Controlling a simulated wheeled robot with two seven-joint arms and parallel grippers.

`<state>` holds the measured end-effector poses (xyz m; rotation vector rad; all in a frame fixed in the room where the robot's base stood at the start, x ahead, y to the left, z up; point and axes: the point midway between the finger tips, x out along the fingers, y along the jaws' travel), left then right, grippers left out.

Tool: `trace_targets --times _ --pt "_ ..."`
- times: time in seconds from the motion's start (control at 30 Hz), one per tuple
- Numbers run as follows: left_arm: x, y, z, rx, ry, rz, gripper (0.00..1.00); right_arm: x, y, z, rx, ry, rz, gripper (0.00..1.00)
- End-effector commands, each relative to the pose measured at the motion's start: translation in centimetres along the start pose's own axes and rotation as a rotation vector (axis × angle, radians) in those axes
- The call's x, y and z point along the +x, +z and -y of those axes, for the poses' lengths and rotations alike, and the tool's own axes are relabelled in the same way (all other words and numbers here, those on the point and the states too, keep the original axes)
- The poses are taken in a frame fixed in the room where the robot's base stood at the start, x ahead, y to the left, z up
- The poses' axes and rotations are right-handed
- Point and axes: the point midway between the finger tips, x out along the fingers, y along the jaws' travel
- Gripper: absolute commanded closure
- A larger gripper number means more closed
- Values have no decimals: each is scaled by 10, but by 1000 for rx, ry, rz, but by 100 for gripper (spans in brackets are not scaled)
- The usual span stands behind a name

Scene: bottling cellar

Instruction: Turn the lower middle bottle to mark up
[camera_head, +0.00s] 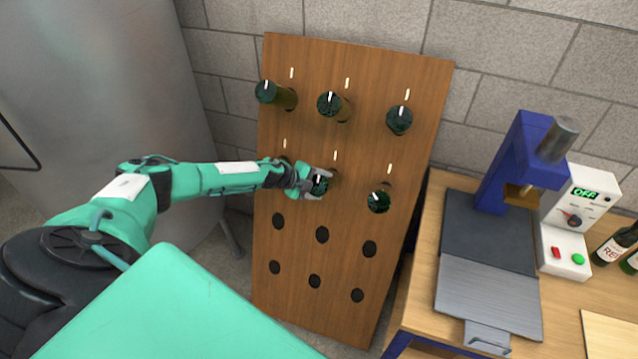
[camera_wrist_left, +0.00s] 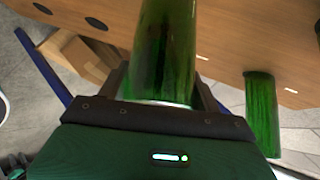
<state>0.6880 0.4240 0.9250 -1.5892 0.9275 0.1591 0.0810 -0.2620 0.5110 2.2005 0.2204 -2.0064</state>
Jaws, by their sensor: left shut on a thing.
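The wooden rack (camera_head: 330,262) leans against the wall with bottles stuck neck-in, their bases facing out. The lower middle bottle (camera_head: 320,187) is dark green, with a short white mark on its base that looks close to upright. My left gripper (camera_head: 319,178) is shut around this bottle near its base. In the left wrist view the green bottle (camera_wrist_left: 165,50) runs between the two fingers into the rack. The lower right bottle (camera_head: 379,202) has its mark tilted to the left. The lower left place is mostly hidden behind my gripper. My right gripper is not in view.
Three upper bottles (camera_head: 266,91) (camera_head: 329,104) (camera_head: 399,120) stick out above my gripper. Light ticks (camera_head: 335,156) sit on the board above the places. Empty holes (camera_head: 322,235) lie below. A bench (camera_head: 425,270) with a blue press (camera_head: 515,165) stands right.

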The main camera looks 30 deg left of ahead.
Motion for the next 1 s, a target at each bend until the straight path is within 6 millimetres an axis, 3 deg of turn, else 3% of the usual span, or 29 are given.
trace_targets --times 0.3,0.33,0.4,0.43,0.77,1.0 --pt "1 -1 -1 1 1 -2 58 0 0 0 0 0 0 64" --pt "1 -1 -1 1 1 -2 29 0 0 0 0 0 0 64" --pt "1 -1 -1 1 1 -2 15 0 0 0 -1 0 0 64" --pt "1 -1 -1 1 1 -2 13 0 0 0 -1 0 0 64" --pt "-2 0 0 1 0 -1 13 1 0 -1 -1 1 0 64" --pt "-26 1 -1 1 1 0 13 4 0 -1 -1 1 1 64"
